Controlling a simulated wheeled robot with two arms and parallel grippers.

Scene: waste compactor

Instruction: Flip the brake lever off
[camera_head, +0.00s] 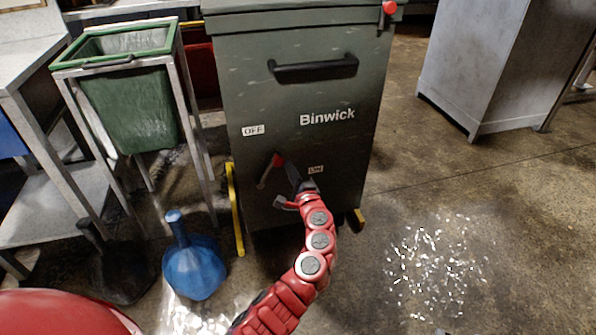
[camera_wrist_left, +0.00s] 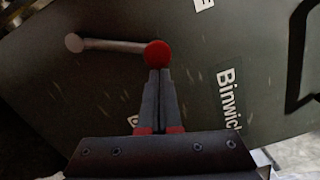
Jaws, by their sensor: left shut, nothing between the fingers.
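The brake lever (camera_head: 269,173) is on the front of the dark green Binwick compactor (camera_head: 345,140). It has a grey bar and a round red knob (camera_head: 278,160), and it slants up to the right from its pivot. A white OFF label (camera_head: 252,130) is above and left of it, an ON label (camera_head: 316,170) to its right. My left gripper (camera_head: 291,167) is shut and empty, its fingertips just right of the knob. In the left wrist view the closed fingertips (camera_wrist_left: 159,74) overlap the knob's (camera_wrist_left: 157,53) edge; I cannot tell whether they touch.
A black handle (camera_head: 313,68) sticks out higher on the compactor, with a red button (camera_head: 389,8) at its top right. Metal scraps (camera_head: 437,265) lie on the floor at right.

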